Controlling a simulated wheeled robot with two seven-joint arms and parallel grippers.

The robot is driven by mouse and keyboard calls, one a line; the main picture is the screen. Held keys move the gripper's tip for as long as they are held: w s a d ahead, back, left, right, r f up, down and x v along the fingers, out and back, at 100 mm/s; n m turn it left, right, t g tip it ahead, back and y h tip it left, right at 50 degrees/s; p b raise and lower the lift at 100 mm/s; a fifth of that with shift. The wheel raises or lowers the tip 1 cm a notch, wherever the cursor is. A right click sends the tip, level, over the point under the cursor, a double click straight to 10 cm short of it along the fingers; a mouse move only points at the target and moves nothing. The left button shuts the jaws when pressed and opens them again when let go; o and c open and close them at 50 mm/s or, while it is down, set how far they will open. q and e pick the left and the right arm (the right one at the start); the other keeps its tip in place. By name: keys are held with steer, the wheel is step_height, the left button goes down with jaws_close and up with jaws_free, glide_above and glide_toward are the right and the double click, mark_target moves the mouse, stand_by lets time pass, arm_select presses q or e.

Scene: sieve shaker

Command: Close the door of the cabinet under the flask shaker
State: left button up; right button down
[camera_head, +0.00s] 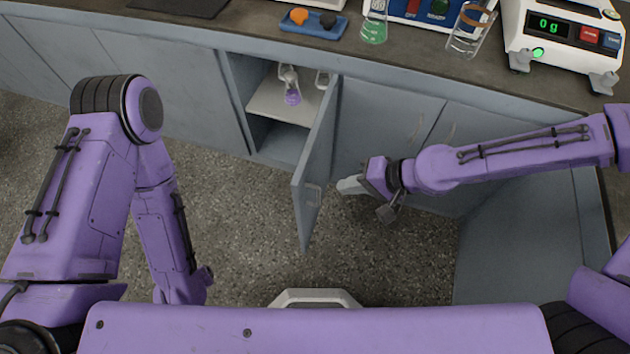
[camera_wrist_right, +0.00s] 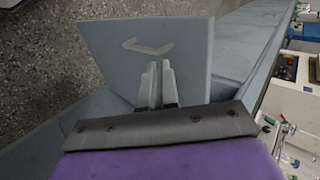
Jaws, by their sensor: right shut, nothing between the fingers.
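The cabinet door (camera_head: 318,160) stands wide open, sticking out from the blue-grey cabinet front, with its hinge side at the right of the opening (camera_head: 275,140). Its outer face, with a bar handle (camera_head: 313,196), faces right toward my right gripper (camera_head: 346,186). The right gripper is shut and empty, just right of the door near the handle. In the right wrist view the door (camera_wrist_right: 190,60) and its handle (camera_wrist_right: 148,47) are ahead of the shut fingers (camera_wrist_right: 156,80); contact cannot be told. My left arm hangs at the left, its gripper out of view.
A flask with purple liquid (camera_head: 292,92) stands on the cabinet shelf (camera_head: 268,108). The counter above holds a blue tray (camera_head: 313,30), a green-filled flask (camera_head: 374,27), a beaker (camera_head: 467,42) and a scale (camera_head: 560,55). Floor left of the door is clear.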

mark_target(303, 187)
steer(key=a+f, duration=0.1)
steer(key=a, duration=0.1)
steer(key=w+a+f, duration=0.1)
steer(key=a, duration=0.1)
steer(key=a+f, duration=0.1)
steer(key=a, duration=0.1)
steer(key=shift+w+a+f, duration=0.3)
steer(key=shift+w, duration=0.1)
steer(key=shift+w+a, duration=0.15)
steer(key=shift+a, duration=0.35)
